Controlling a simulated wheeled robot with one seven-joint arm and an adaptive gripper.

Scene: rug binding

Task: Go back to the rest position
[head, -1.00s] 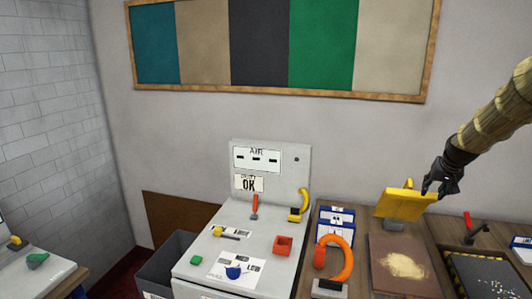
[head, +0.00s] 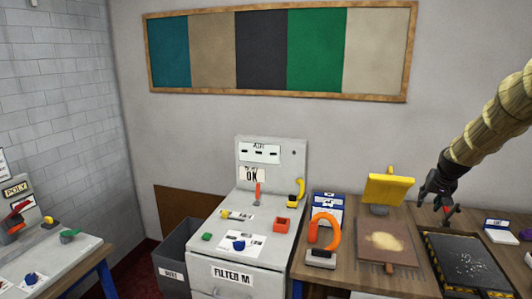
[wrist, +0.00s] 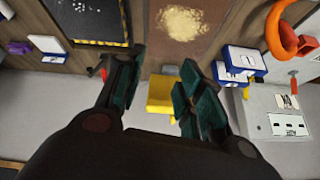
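My gripper (head: 436,200) hangs from the sleeved arm at the right of the head view, above the back of the wooden bench. In the wrist view my gripper (wrist: 155,88) has its two dark green fingers spread apart, with nothing between them. The yellow paddle-like piece (head: 390,189) stands on the bench, left of the gripper; it also shows beyond the fingers in the wrist view (wrist: 161,95). A red-handled tool (head: 449,211) is just below the gripper in the head view, partly covered by it.
A brown board with tan powder (head: 383,258) and a black tray with striped edges (head: 466,283) lie on the bench. An orange ring-shaped handle (head: 323,218) and blue-white boxes (head: 328,202) stand left. A grey machine (head: 245,254) adjoins the bench. Space above is clear.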

